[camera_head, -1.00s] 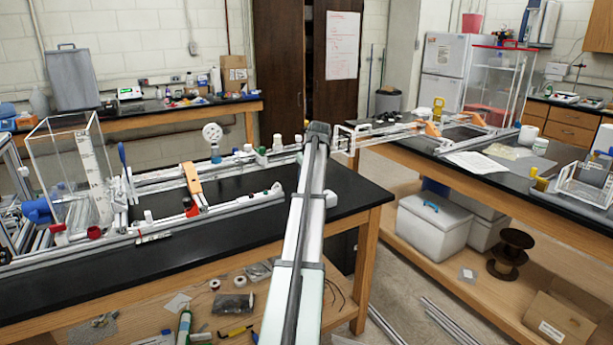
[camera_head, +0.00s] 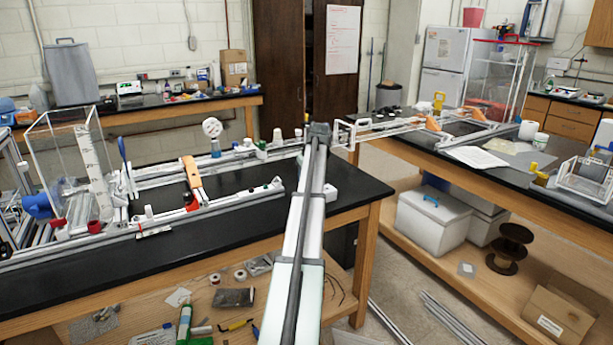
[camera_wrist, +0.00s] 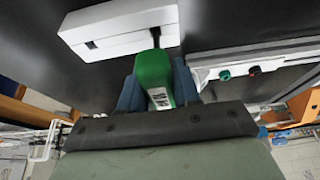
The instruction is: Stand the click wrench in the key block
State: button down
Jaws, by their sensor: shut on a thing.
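In the wrist view, my gripper (camera_wrist: 157,84) is shut on the green handle of the click wrench (camera_wrist: 154,70), with a blue finger on each side. A pale label shows on the handle. The wrench's narrow dark end reaches the edge of the white key block (camera_wrist: 118,28); I cannot tell whether it is in the block or only in front of it. The block has a dark slot in its face. In the head view, the white block (camera_head: 331,192) sits on the black bench, just right of my arm. My gripper and the wrench are hidden behind my arm there.
A white extrusion rail (camera_wrist: 255,62) with green and red knobs lies beside the block in the wrist view. The extrusion frame (camera_head: 150,222) fills the bench left of my arm, with an orange-handled part (camera_head: 191,180) on it. Bare black benchtop lies at the front.

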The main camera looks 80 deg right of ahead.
jog(key=shift+f, duration=0.45)
jog(key=c, duration=0.7)
grip_release()
jog(key=v, duration=1.3)
jog(key=shift+s+a+r, duration=0.1)
jog(key=shift+s+r, duration=0.05)
jog(key=shift+r, duration=0.2)
